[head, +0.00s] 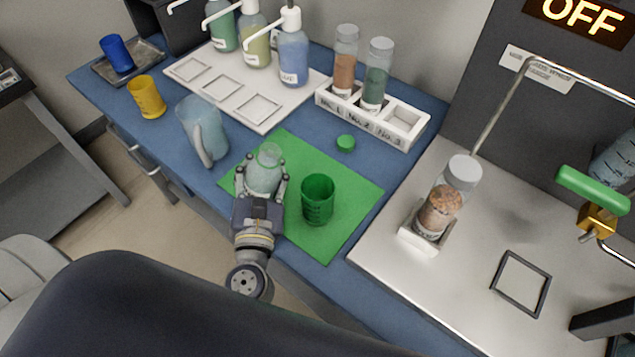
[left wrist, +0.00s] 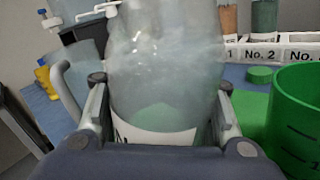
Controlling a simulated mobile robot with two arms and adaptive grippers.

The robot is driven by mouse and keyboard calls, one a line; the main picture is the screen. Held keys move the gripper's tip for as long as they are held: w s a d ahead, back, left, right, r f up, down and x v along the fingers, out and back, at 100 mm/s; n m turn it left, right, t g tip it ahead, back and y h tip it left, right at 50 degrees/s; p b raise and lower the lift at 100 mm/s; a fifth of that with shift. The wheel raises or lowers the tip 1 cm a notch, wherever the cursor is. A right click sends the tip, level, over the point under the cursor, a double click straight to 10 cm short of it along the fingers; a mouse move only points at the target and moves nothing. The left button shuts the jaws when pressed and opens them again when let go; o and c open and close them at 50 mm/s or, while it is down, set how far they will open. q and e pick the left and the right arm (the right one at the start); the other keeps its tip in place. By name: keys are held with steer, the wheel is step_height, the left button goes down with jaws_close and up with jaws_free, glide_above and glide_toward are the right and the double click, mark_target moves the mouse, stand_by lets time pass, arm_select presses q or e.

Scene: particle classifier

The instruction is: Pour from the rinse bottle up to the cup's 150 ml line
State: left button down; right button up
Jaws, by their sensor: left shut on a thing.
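My left gripper (head: 262,188) is shut on a clear, pale green-tinted bottle (head: 265,173) with an open neck. The bottle stands upright on or just above the green mat (head: 343,235); I cannot tell which. In the left wrist view the bottle (left wrist: 165,70) fills the space between the fingers (left wrist: 160,125), and a white label shows partly at its base. The green cup (head: 318,200) stands upright on the mat just right of the bottle. In the left wrist view the cup (left wrist: 298,115) shows dark level marks. My right gripper is not in view.
A green cap (head: 346,143) lies behind the mat. A clear pitcher (head: 203,130) and a yellow cup (head: 147,97) stand left. Pump bottles (head: 293,55) stand on a white tray (head: 265,122). A rack (head: 412,129) holds two tubes. A jar (head: 440,210) stands on the right panel.

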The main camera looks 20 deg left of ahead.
arm_select(q)
steer(key=shift+d+r+m+t, duration=0.15)
steer(key=shift+m+t, duration=0.15)
steer(key=shift+m, duration=1)
steer(key=shift+d+m, duration=0.2)
steer(key=shift+m, duration=0.6)
steer(key=shift+a+m, duration=0.1)
steer(key=shift+m, duration=0.3)
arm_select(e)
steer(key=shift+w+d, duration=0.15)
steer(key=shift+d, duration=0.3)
arm_select(q)
steer(key=shift+a+f+m, duration=0.1)
steer(key=shift+f+m, duration=0.15)
steer(key=shift+m, duration=0.35)
steer(key=shift+a+r+m+t+h+p, duration=0.35)
steer(key=shift+r+m+p, duration=0.35)
steer(key=shift+m, duration=0.2)
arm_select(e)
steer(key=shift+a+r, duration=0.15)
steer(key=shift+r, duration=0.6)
arm_select(q)
steer(key=shift+s+a+m, duration=0.1)
steer(key=shift+a+m, duration=0.15)
steer(key=shift+m, duration=0.75)
steer(key=shift+a+r+m+h+p, duration=0.15)
steer(key=shift+r+m+h+p, duration=0.1)
steer(key=shift+r+m+p, duration=0.7)
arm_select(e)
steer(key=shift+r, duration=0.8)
